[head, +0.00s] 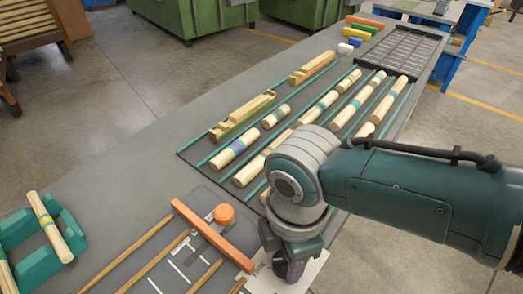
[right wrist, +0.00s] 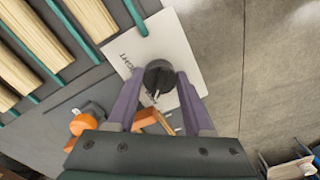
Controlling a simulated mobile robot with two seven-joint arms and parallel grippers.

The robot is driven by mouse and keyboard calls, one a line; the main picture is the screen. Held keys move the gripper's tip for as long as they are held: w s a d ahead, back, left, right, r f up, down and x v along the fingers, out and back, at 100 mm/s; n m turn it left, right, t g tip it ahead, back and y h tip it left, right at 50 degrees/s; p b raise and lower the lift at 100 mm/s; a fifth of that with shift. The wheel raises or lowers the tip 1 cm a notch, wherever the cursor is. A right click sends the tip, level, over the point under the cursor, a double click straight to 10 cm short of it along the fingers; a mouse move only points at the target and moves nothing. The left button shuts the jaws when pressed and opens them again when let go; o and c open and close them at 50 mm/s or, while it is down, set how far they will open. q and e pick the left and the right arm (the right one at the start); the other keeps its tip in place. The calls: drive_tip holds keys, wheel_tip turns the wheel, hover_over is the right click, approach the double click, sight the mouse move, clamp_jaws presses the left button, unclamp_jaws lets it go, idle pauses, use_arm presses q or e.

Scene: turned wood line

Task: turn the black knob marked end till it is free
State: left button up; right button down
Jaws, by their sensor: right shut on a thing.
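The black knob (right wrist: 160,79) stands on a white plate (right wrist: 172,43) in the right wrist view. The plate carries small lettering beside the knob that I cannot read surely, and a pale mark shows on the knob's near side. The purple fingers of my right gripper (right wrist: 160,82) are shut on the knob, one on each side. In the head view my right gripper (head: 290,270) points down at the bench's near edge, over the white plate (head: 312,268). The knob is hidden there by the gripper. My left gripper is not in view.
An orange bar (head: 212,236) and an orange round knob (head: 224,214) sit left of my right gripper, beside thin wooden rods. A dark rack (head: 190,155) with several turned wood pieces lies beyond. Teal blocks (head: 38,268) hold wood at left. Bare floor borders the bench.

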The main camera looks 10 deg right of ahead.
idle(0.6)
drive_tip(key=c, duration=0.6)
unclamp_jaws()
wheel_tip(320, 180, up, 9)
drive_tip(key=p, duration=0.3)
drive_tip(key=shift+r+p, duration=0.3)
drive_tip(key=shift+r, duration=0.2)
